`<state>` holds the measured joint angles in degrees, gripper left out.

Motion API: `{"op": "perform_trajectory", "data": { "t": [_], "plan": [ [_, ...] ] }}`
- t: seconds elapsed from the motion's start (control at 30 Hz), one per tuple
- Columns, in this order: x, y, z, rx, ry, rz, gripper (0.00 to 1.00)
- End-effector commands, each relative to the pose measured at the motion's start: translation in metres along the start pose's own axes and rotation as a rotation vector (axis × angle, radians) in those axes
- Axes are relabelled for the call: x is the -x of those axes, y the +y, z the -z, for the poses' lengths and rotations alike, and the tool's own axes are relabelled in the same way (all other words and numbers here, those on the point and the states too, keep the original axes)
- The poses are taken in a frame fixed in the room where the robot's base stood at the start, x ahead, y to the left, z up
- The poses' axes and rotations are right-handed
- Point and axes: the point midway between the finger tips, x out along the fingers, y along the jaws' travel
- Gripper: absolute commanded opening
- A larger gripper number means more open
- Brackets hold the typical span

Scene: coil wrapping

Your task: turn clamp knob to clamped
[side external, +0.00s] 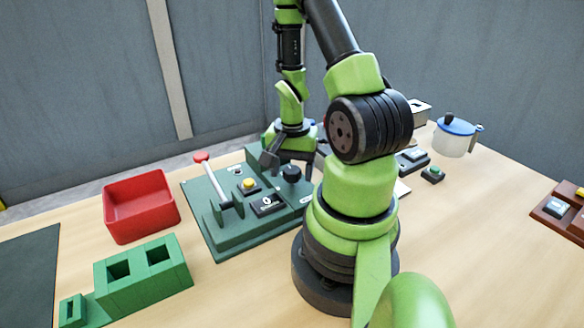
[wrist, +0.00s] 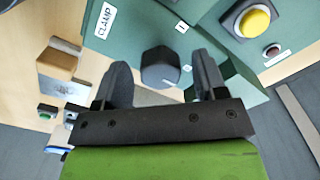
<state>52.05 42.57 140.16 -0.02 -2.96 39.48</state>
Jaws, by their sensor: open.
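The clamp knob (wrist: 160,67) is a black faceted knob with a white mark, on the green machine panel (wrist: 140,25) next to a white CLAMP label. In the side view the knob (side external: 290,173) stands at the panel's right side. My gripper (wrist: 160,75) is open, with one dark finger on each side of the knob and a gap visible on both sides. In the side view my gripper (side external: 284,160) hangs close to the knob at the panel's back right. How deep the fingers reach around the knob I cannot tell.
A lever with a red tip (side external: 201,157) stands on the panel's left, near a yellow button (side external: 249,184). A red bin (side external: 140,207) and a green block with square holes (side external: 143,277) lie to the left. A blue-lidded pot (side external: 454,137) stands at the right.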

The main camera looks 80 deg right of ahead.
Motion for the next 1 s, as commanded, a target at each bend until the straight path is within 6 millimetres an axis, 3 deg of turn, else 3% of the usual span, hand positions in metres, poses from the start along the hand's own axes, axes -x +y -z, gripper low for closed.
{"op": "perform_trajectory", "data": {
  "t": [0.07, 0.27, 0.67, 1.0],
  "plan": [
    [0.0001, -0.0001, 0.0001, 0.0, 0.0, 0.0, 0.61],
    [0.0003, 0.0, 0.0001, 0.0, 0.0, 0.0, 0.16],
    [0.0003, 0.0001, -0.0001, 0.061, 0.001, 0.0, 0.16],
    [0.0001, -0.0001, -0.0002, 0.316, 0.002, 0.001, 0.16]
  ]
}}
